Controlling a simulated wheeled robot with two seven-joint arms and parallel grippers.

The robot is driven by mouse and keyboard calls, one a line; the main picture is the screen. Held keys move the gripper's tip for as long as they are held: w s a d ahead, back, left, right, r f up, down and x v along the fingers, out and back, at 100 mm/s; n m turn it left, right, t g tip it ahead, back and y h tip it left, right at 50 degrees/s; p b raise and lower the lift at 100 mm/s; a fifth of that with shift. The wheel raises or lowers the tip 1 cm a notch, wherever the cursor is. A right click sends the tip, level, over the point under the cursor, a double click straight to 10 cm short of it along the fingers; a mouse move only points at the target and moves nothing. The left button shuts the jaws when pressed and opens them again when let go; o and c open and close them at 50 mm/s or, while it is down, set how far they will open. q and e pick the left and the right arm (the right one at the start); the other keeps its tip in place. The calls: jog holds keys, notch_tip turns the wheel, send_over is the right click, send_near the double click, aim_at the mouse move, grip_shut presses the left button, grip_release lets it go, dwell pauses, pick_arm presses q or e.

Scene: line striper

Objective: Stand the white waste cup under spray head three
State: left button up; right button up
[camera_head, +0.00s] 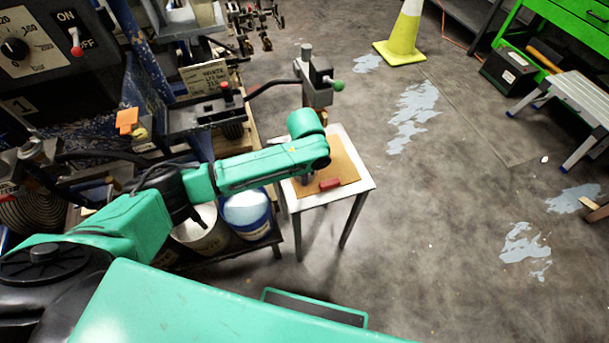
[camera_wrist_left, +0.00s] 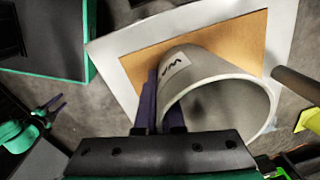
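The white waste cup (camera_wrist_left: 222,82) shows large in the left wrist view, light grey-white with a partly readable label. Its open mouth faces the camera. My left gripper (camera_wrist_left: 160,108) has one dark finger outside the cup's left wall and the other inside the rim, closed on that wall. In the head view the end of my left arm is over a small white table (camera_head: 341,139), and it hides the cup. Behind it stands a grey spray head (camera_head: 316,88) with a green knob; I cannot read its number.
A white bucket (camera_head: 202,232) and a blue bucket (camera_head: 246,213) stand left of the table.

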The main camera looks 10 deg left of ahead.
pick_arm(q)
jog(key=o, duration=0.4)
jog(key=shift+r, duration=0.1)
jog(key=r, duration=0.4)
jog(key=r+p, duration=0.1)
jog(key=r, duration=0.7)
jog(key=shift+s+d+p, duration=0.15)
jog(key=shift+s+p, duration=0.2)
